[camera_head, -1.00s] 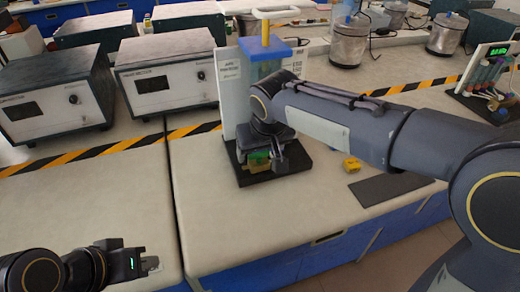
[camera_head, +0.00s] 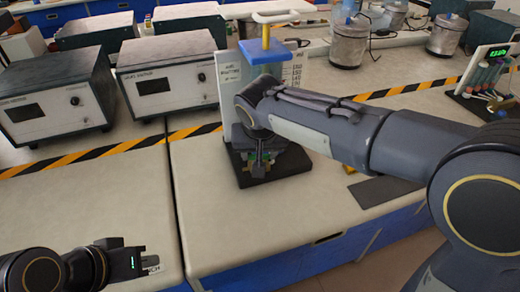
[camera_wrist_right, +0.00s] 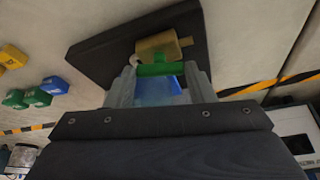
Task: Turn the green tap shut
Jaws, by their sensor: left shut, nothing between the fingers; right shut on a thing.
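The tap has a brass-coloured body (camera_wrist_right: 165,45) on a dark base plate and a green handle (camera_wrist_right: 157,69), seen in the right wrist view. My right gripper (camera_wrist_right: 158,88) is shut on the green handle, with a pale finger on each side. In the head view my right gripper (camera_head: 258,163) points down over the dark base plate (camera_head: 292,163); it and the arm hide most of the tap. The handle's exact angle is hard to tell. My left gripper (camera_head: 146,262) is shut and empty over the bench at lower left.
Yellow, blue (camera_wrist_right: 56,87) and green blocks lie beside the plate. The bench front left is clear.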

